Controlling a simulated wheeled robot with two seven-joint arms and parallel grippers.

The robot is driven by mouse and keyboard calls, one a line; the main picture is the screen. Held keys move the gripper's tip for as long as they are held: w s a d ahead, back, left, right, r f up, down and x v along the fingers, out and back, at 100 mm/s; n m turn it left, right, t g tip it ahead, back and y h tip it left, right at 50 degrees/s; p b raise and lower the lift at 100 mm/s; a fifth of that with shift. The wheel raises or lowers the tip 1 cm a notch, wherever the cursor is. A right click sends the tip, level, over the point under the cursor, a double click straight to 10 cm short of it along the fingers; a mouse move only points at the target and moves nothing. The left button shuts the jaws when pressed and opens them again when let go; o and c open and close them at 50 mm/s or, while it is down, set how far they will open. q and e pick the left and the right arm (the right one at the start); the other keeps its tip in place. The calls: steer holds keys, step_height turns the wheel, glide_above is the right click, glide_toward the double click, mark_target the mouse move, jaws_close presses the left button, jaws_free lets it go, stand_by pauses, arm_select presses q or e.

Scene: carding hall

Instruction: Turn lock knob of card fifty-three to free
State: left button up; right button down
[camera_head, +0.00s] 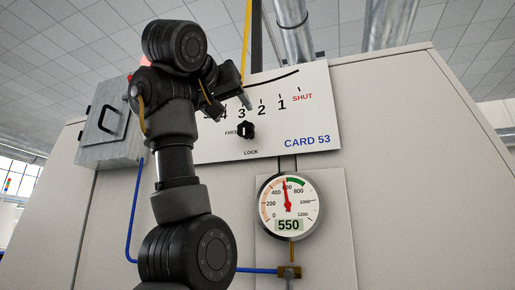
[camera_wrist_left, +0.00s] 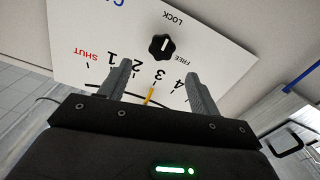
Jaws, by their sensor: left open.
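The black lock knob (camera_head: 246,130) sits on the white CARD 53 panel (camera_head: 300,115), with FREE to its left and LOCK below. It also shows in the left wrist view (camera_wrist_left: 161,47), where the panel appears upside down. Its white mark lies roughly in line with LOCK. My left gripper (camera_head: 228,103) is in front of the panel's number scale, just above the knob. In the left wrist view its two fingers (camera_wrist_left: 158,70) are apart and empty, with the knob beyond their tips and not touched. My right gripper is in neither view.
A round gauge (camera_head: 288,206) reading 550 hangs below the panel. A grey box (camera_head: 108,122) with a handle is at the left. A blue hose (camera_head: 134,215) runs down beside my arm. A yellow strip (camera_head: 246,45) runs down towards the scale, and yellow shows near 3 (camera_wrist_left: 150,95).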

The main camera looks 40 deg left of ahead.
mark_target(244, 127)
arm_select(q)
steer(key=p+x, duration=0.1)
steer(key=x, duration=0.1)
steer(key=p+x, duration=0.1)
steer(key=p, duration=0.1)
steer(key=p+x, duration=0.2)
steer(key=shift+w+a+r, duration=0.3)
steer(key=shift+a, duration=0.05)
steer(key=p+x, duration=0.1)
steer(key=x, duration=0.2)
steer(key=shift+w+f, duration=0.15)
steer(key=shift+w, duration=0.15)
steer(key=shift+w+a+f+p, duration=0.2)
steer(key=shift+w+a+p, duration=0.15)
steer(key=shift+w, duration=0.2)
steer(key=shift+d, duration=0.1)
